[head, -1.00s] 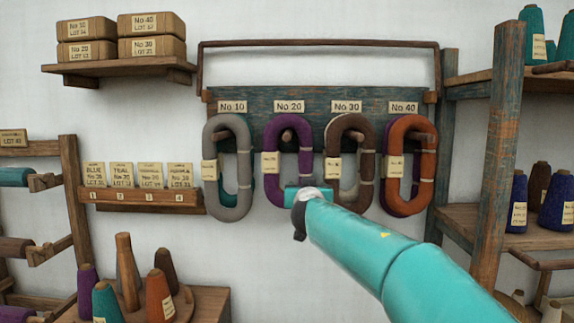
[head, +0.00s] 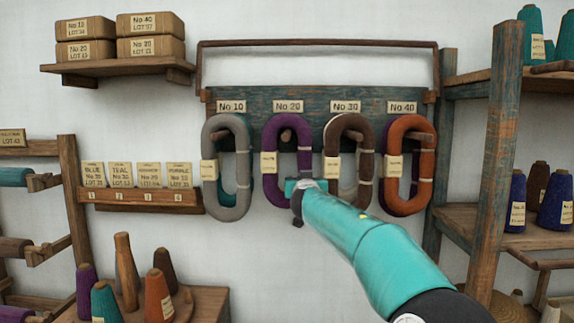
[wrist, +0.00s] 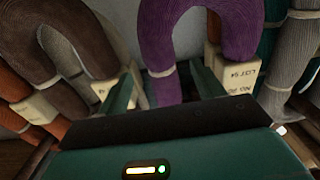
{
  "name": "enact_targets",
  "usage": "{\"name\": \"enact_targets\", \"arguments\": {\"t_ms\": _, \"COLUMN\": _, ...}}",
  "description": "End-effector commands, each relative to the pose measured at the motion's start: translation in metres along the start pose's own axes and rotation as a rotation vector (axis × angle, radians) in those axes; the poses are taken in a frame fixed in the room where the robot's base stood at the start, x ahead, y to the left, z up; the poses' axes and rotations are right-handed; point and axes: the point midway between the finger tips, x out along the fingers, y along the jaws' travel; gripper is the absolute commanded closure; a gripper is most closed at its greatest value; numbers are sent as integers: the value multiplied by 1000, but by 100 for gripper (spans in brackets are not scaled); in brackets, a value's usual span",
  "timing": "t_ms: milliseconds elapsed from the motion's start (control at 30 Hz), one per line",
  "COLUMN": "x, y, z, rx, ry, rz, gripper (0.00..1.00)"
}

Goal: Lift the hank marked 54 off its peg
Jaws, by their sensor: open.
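The purple hank (head: 272,160) hangs on its peg under the No 20 label, with a paper tag on its left side. In the wrist view, which looks upside down, the purple hank (wrist: 160,40) has a tag (wrist: 243,75) reading LOT 54. My gripper (head: 305,186) is at the lower right of this hank in the head view and covers part of it. In the wrist view my gripper (wrist: 160,70) is open, and one purple strand shows between its two fingers. I cannot tell how deep the strand sits between them.
The brown hank (head: 361,150) hangs close on the right, with the orange hank (head: 422,160) beyond it. The grey hank (head: 243,180) hangs on the left. A shelf post (head: 492,150) stands right of my arm. The wall below the hanks is clear.

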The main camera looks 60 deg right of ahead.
Motion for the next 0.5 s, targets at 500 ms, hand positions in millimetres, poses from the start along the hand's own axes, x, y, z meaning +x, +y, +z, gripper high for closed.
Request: {"name": "enact_targets", "arguments": {"t_ms": 500, "x": 45, "y": -2, "z": 2, "rx": 4, "ry": 0, "rz": -2, "gripper": 33}}
